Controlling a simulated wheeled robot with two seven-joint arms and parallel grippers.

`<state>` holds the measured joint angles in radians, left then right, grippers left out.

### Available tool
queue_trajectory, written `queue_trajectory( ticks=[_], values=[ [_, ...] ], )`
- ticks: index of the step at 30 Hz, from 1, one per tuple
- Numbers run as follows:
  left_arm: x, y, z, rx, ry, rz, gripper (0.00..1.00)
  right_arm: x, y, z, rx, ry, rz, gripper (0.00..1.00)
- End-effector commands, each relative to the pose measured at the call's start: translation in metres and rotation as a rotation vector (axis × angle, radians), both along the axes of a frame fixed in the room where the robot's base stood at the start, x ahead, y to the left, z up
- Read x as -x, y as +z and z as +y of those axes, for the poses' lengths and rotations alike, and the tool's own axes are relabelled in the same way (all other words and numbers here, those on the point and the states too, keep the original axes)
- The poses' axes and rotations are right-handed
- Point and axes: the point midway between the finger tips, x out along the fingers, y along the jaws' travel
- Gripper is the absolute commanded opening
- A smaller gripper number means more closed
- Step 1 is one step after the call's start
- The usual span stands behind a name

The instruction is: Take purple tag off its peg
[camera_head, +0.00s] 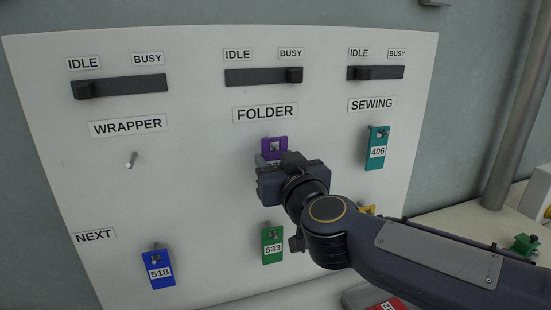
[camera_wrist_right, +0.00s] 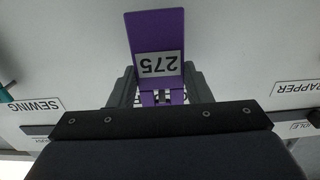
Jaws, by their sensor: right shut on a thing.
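The purple tag (camera_head: 274,143), numbered 275, is at the peg under the FOLDER label on the white board. Its top shows above my right gripper (camera_head: 272,164), which covers its lower part in the head view. In the right wrist view the purple tag (camera_wrist_right: 155,32) appears upside down between the fingers of my right gripper (camera_wrist_right: 162,92), shut on it. A peg seems to show at the tag's top opening; I cannot tell whether the tag is still fully on it. My left gripper is not in view.
The WRAPPER peg (camera_head: 132,160) is empty. A teal tag 406 (camera_head: 376,148) hangs under SEWING. A blue tag 518 (camera_head: 158,268) and a green tag 533 (camera_head: 272,244) hang lower. A red item (camera_head: 388,304) lies below the board; a green item (camera_head: 525,244) sits right.

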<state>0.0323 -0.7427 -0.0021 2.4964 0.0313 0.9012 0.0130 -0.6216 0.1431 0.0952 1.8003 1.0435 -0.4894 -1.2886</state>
Motion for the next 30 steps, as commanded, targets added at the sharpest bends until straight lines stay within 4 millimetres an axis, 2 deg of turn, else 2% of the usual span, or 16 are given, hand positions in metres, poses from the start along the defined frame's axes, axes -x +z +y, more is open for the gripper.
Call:
queue_trajectory(
  ticks=[30],
  values=[
    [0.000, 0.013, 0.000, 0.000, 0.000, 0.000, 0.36, 0.040, 0.001, -0.012, 0.001, 0.001, -0.001, 0.23]
  ],
)
